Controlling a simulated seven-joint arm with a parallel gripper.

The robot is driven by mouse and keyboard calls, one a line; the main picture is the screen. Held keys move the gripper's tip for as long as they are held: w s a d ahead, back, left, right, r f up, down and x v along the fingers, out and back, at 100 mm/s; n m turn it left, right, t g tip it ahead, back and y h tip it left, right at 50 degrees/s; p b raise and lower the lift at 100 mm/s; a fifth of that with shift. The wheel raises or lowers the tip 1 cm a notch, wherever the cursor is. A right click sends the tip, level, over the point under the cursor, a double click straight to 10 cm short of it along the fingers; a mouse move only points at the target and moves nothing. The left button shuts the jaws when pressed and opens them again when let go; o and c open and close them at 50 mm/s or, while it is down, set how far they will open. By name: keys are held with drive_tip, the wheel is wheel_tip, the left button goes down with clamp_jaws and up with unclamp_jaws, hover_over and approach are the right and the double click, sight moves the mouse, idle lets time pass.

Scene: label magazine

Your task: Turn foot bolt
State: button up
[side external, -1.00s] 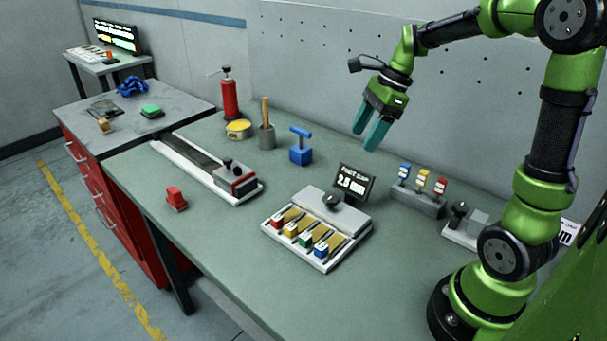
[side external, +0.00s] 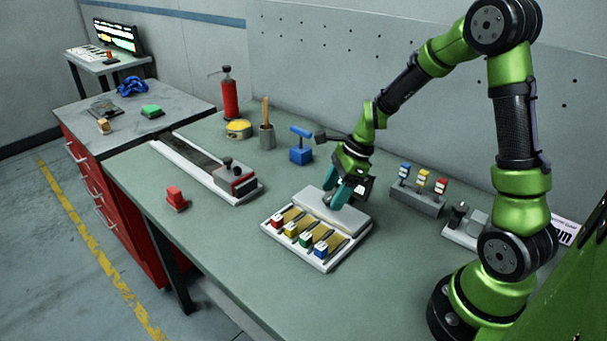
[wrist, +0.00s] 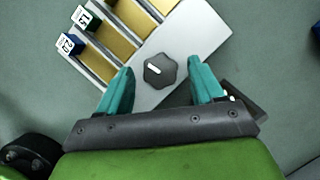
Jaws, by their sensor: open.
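A dark lobed knob with a white pointer mark (wrist: 159,70), which I take for the foot bolt, sits on the plain grey-white plate of the label magazine (wrist: 205,25). My gripper (wrist: 162,72) is open, with one teal finger on each side of the knob and gaps visible in the wrist view. In the side view my gripper (side external: 337,197) is low over the back plate of the magazine (side external: 312,203), its fingers pointing down. The knob is mostly hidden there. I cannot tell how deep the fingertips reach beside it.
The magazine's slots hold red, yellow, green and blue blocks (side external: 321,249) at the front. A small dark display (side external: 368,186) behind the knob is mostly covered by my gripper. A grey rack with coloured tags (side external: 418,202) stands to the right. The table front is clear.

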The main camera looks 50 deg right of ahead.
drive_tip(key=shift+f, duration=0.2)
drive_tip(key=c, duration=1.1)
drive_tip(key=shift+o, duration=0.2)
